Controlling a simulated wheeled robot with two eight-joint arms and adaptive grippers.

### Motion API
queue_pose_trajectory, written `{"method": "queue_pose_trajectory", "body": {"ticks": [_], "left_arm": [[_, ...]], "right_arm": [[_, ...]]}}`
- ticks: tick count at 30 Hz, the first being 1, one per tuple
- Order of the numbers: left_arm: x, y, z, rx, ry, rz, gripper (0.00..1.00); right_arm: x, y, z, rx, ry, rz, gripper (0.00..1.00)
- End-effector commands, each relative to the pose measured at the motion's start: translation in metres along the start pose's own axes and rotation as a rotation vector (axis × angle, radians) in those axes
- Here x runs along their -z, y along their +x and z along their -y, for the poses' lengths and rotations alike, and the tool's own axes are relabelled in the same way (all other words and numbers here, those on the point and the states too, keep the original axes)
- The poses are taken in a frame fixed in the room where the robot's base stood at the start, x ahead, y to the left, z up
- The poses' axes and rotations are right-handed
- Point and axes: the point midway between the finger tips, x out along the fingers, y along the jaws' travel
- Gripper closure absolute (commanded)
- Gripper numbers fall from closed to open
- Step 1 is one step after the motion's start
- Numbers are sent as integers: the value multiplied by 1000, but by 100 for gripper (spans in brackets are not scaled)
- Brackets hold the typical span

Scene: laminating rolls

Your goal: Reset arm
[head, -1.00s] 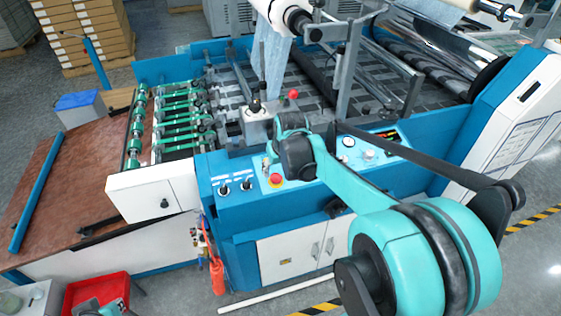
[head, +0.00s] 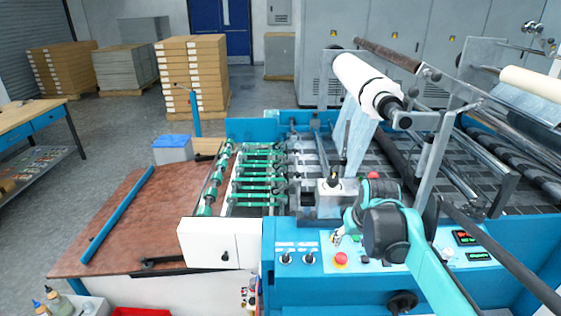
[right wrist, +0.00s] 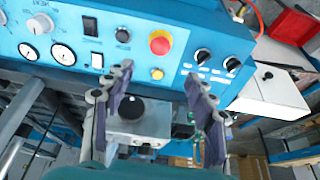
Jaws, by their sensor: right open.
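My right arm reaches in from the lower right of the head view, over the blue control panel (head: 440,248) of the laminating machine. Its right gripper (head: 345,228) is partly hidden by the dark wrist joint. In the right wrist view, the right gripper (right wrist: 157,98) has its two dark-padded fingers apart, with nothing held between them. A grey block with a black knob (right wrist: 126,108) shows behind the gap. The red button (right wrist: 160,42) and switches of the panel lie beyond the fingers; I cannot tell if anything touches. My left gripper is not in view.
A white film roll (head: 366,84) and metal frame stand above the machine bed. Green rollers (head: 262,180) and a brown feed table (head: 130,215) lie to the left. Box stacks (head: 195,75) stand behind. Open floor shows at the left.

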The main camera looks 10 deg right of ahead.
Motion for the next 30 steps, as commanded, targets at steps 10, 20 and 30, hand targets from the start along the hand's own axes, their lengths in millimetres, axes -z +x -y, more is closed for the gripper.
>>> {"method": "queue_pose_trajectory", "body": {"ticks": [10,20,30], "left_arm": [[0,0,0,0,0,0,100],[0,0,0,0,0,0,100],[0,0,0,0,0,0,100]], "right_arm": [[-88,-18,64,46,-105,-104,44],[-179,-7,104,109,-201,-216,44],[-186,-5,106,115,-207,-227,57]]}}
